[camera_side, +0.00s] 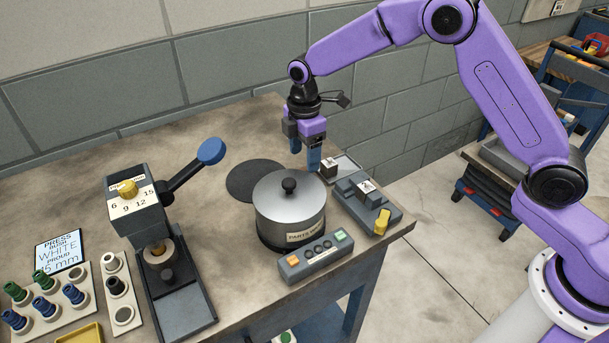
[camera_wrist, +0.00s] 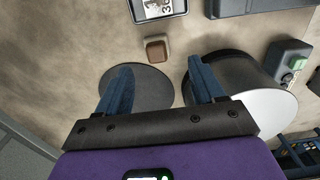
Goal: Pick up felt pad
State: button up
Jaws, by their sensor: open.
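A small brown block with rounded corners and a paler top, which looks like the felt pad (camera_wrist: 157,47), lies on the bench in the wrist view. It is in line with the gap between my fingertips and a little beyond them. In the side view a small dark brown block (camera_side: 328,171), seemingly the same pad, shows just right of my fingers. My gripper (camera_side: 304,156) points down, open and empty, behind the pot. Its two blue fingers (camera_wrist: 160,68) stand wide apart in the wrist view, apart from the pad.
A lidded metal pot (camera_side: 290,208) and a flat dark disc (camera_side: 252,180) lie close by. A lever press (camera_side: 150,240) stands left. The back bench is clear.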

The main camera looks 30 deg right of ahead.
aim_at(304, 169)
jog(key=shift+w+d+f, duration=0.1)
jog(key=shift+f, duration=1.45)
jog(key=shift+w+d+f, duration=0.1)
jog(key=shift+f, duration=1.45)
jog(key=c, duration=1.1)
